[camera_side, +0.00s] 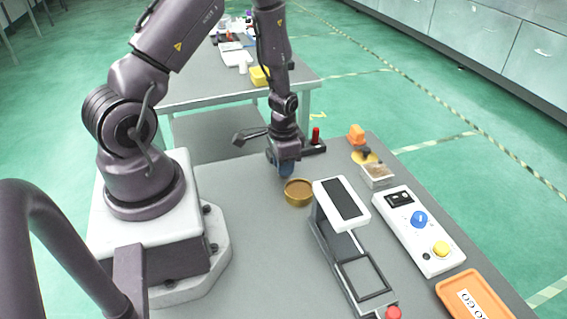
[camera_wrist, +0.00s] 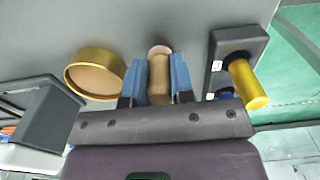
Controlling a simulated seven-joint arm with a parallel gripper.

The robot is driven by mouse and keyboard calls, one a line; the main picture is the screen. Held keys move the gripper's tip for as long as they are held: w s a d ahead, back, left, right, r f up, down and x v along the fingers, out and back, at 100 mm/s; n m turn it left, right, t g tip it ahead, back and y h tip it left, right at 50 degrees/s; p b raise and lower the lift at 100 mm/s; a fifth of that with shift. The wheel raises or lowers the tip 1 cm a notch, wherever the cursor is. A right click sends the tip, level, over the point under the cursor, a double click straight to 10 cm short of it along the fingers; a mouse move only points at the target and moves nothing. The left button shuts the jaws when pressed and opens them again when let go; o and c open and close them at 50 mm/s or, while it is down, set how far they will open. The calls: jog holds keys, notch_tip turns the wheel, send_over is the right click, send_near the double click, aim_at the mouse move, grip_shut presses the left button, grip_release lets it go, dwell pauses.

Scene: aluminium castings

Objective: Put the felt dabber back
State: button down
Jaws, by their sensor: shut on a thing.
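My gripper (camera_side: 285,170) is low over the grey table, just behind the gold-rimmed round dish (camera_side: 298,192). In the wrist view its two blue fingers (camera_wrist: 161,62) are shut on a tan, wood-coloured cylinder with a rounded end, which I take for the felt dabber (camera_wrist: 159,82). The dish (camera_wrist: 95,74) lies just left of the fingers there, apart from them. Its inside looks flat and brown. In the side view the dabber is hidden by the gripper. Whether its lower end touches the table I cannot tell.
A black block (camera_wrist: 232,42) with a gold cylinder (camera_wrist: 248,86) is right of the fingers. In the side view, a red-topped piece (camera_side: 316,136) stands behind my gripper. A device with a screen (camera_side: 341,204), a control box (camera_side: 418,230) and an orange tray (camera_side: 475,298) fill the front right.

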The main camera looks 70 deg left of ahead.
jog(key=shift+f, duration=0.1)
jog(key=c, duration=1)
grip_release()
notch_tip(320, 180, up, 12)
jog(key=shift+r, duration=0.1)
jog(key=d+r+t, duration=0.2)
jog(key=d+r, duration=0.5)
jog(key=r, duration=0.5)
jog(key=s+d+r+t, duration=0.1)
jog(key=s+d+r, duration=0.1)
jog(key=s+r, duration=0.1)
jog(key=s+d+r+t, duration=0.1)
jog(key=s+d+r, duration=0.1)
jog(key=s+r, duration=0.1)
jog(key=s+d+r+t, duration=0.1)
jog(key=s+d+r, duration=0.1)
jog(key=d+r, duration=0.1)
jog(key=shift+s+d+r+t, duration=0.1)
jog(key=shift+s+r+t, duration=0.2)
jog(key=shift+s+r, duration=0.1)
